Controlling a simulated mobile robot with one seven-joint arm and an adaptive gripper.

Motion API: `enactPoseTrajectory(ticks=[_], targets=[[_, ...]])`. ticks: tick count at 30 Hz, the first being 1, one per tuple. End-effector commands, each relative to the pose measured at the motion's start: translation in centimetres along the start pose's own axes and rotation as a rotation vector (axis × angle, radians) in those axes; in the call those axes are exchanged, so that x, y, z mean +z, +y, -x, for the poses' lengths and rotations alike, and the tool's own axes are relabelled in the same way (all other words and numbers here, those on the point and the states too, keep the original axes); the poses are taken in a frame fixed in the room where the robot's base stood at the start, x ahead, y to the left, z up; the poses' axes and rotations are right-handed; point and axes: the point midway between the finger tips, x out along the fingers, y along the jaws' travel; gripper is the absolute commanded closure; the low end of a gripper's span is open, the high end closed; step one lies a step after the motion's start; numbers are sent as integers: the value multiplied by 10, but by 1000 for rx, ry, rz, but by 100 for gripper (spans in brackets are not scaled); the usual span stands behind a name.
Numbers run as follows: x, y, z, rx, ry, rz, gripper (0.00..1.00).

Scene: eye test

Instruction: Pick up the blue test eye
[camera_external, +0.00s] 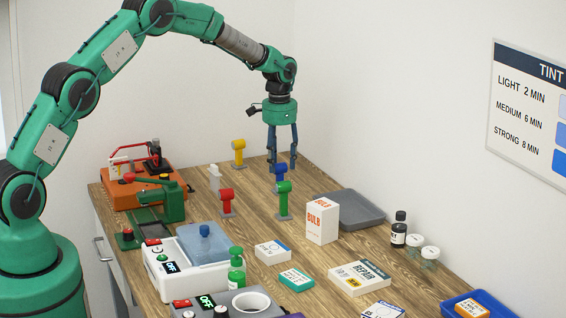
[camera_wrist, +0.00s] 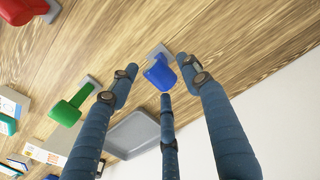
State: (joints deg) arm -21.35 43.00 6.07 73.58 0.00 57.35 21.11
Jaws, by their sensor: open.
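The blue test eye (camera_external: 280,177) stands upright on a small grey base on the wooden table. It also shows in the wrist view (camera_wrist: 159,75), where its head appears between and beyond my fingertips. My gripper (camera_external: 282,163) is open and empty, pointing down. In the external view its fingertips overlap the area just above and behind the blue head. I see no contact, and I cannot tell the exact gap. The blue eye's lower part is partly hidden by the green test eye (camera_external: 283,195) in the external view.
A red test eye (camera_external: 226,199) and a yellow one (camera_external: 238,150) stand nearby, with a white figure (camera_external: 214,177). A white bulb box (camera_external: 322,221) and a grey tray (camera_external: 352,207) lie to the right. An orange device (camera_external: 137,193) stands at the left.

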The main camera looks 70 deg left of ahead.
Motion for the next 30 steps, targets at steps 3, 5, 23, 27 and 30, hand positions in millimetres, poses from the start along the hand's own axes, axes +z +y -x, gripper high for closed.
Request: enactPoseTrajectory(ticks=[3,5,23,27,30], targets=[[0,0,-6,0,0,0,52],[0,0,-6,0,0,0,52],[0,0,-33,1,-2,0,52],[0,0,-49,1,-2,0,52],[-1,0,-55,0,0,0,52]])
